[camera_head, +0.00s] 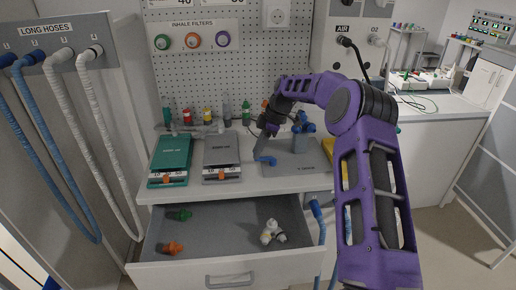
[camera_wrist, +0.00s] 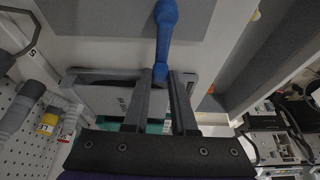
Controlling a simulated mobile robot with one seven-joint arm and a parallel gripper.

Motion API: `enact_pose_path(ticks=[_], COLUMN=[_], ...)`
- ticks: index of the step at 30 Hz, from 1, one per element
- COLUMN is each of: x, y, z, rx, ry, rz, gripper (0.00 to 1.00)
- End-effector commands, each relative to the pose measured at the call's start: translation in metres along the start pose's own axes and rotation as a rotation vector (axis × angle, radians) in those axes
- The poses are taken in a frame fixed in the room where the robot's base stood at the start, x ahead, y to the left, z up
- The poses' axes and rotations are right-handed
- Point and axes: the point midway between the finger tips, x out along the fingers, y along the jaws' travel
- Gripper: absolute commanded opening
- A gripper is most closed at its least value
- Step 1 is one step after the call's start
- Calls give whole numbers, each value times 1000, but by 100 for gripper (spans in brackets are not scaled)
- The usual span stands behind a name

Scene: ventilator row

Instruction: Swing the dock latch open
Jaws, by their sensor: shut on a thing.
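The dock is a flat grey plate (camera_head: 298,170) on the right part of the counter. My gripper (camera_wrist: 161,78) is shut on that end. In the head view my gripper (camera_head: 260,150) reaches down over the plate's left side, and my arm covers part of the plate's surroundings.
A green device (camera_head: 170,155) and a grey device (camera_head: 221,152) lie left of the dock. Below, an open drawer (camera_head: 210,215) holds green, orange and white parts. Long hoses hang at the left.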

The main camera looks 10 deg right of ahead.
Motion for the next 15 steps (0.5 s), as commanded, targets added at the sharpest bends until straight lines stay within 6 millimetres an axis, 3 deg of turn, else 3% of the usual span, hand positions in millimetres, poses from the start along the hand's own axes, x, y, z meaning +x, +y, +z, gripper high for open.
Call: enact_pose_path(ticks=[10,11,15], x=[0,0,0], y=[0,0,0], z=[1,1,1], rx=[-1,-1,0], ry=[-2,-2,-1], rz=[-1,-1,-1], gripper=[0,30,55])
